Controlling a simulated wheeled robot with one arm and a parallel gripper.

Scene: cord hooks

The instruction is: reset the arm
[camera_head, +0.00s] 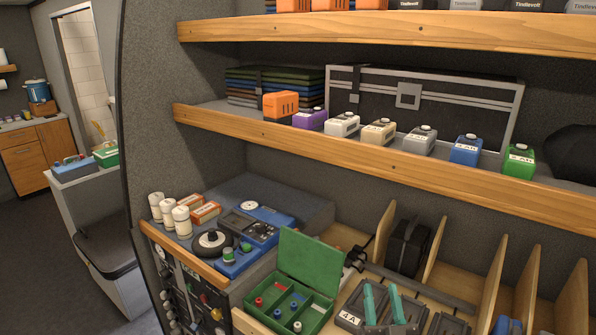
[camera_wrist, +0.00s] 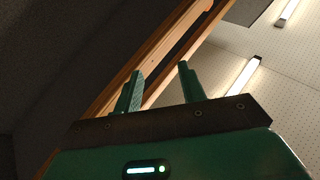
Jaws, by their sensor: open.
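My gripper (camera_wrist: 161,72) is open and empty in the wrist view, its two teal fingers apart. It points up towards the ceiling, with wooden shelf edges behind the fingers. In the head view, two upright teal pieces at the bottom right of centre look like the fingers of my gripper (camera_head: 381,293). They stand in front of the lower compartments, and nothing is between them. The rest of the arm is not visible there.
A middle shelf (camera_head: 350,150) holds several coloured blocks and a dark case (camera_head: 450,95). Below are an open green box (camera_head: 310,258), a blue device (camera_head: 250,225) and wooden dividers (camera_head: 490,270). Ceiling lights (camera_wrist: 243,78) show in the wrist view. Floor is clear at left.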

